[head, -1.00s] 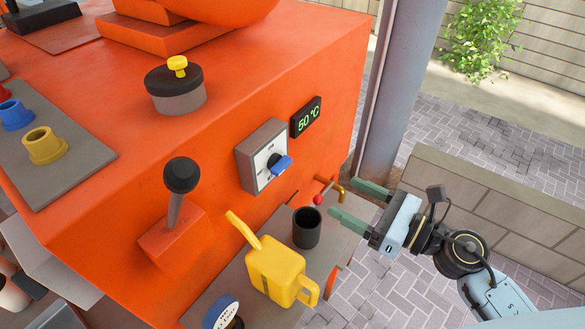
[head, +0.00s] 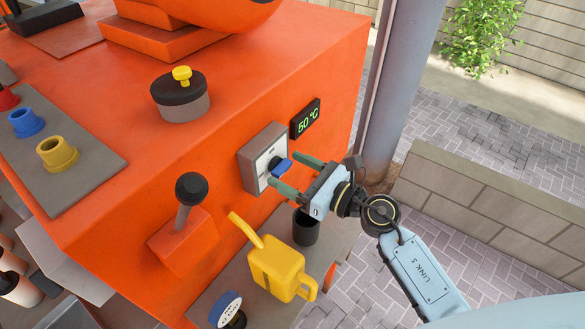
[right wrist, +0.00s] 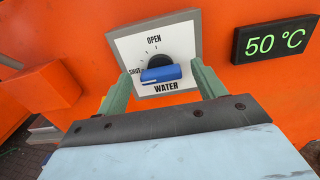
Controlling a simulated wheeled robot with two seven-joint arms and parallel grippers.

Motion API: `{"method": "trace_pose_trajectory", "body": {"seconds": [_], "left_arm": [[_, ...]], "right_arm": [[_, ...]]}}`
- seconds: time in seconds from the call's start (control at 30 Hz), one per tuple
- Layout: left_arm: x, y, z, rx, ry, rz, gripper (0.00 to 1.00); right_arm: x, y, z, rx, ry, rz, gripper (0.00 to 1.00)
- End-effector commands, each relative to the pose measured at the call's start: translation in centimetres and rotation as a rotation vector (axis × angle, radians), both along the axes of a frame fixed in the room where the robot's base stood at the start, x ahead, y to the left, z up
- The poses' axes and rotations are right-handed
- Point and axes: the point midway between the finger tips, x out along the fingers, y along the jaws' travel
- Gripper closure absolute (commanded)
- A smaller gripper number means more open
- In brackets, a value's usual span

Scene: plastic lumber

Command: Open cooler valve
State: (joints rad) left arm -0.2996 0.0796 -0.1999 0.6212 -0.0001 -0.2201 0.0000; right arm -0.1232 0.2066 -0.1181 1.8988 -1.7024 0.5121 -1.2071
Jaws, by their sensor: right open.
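The cooler valve is a blue-handled black knob (head: 282,167) on a white dial plate (head: 258,165) set in the front of the orange machine. In the right wrist view the blue handle (right wrist: 161,74) lies nearly level, one end toward the word SHUT; OPEN is printed above and WATER below. My right gripper (head: 298,175) is open, its green fingers on either side of the knob; in the right wrist view the fingertips (right wrist: 160,80) flank the handle with gaps. It is not closed on the handle. My left gripper is not in view.
A display (head: 306,119) reading 50 °C is right of the dial. A lever (head: 188,195) stands to the left. A yellow watering can (head: 277,268) and a dark cup (head: 306,226) stand on the shelf below. A grey post (head: 395,90) rises at the right.

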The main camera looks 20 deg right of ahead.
Motion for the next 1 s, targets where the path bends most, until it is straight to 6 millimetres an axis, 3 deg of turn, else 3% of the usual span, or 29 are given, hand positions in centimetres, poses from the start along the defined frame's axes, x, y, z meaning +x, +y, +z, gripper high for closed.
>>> {"method": "trace_pose_trajectory", "body": {"seconds": [0.27,0.6,1.0], "left_arm": [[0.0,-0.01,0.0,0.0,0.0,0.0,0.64],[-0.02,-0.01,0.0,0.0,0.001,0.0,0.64],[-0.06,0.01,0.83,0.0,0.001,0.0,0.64]], "right_arm": [[0.09,0.07,-0.04,0.001,0.001,0.0,0.32],[0.06,0.04,-0.03,0.001,0.001,0.0,0.76],[0.12,-0.04,0.12,0.066,0.053,-0.001,0.76]]}}
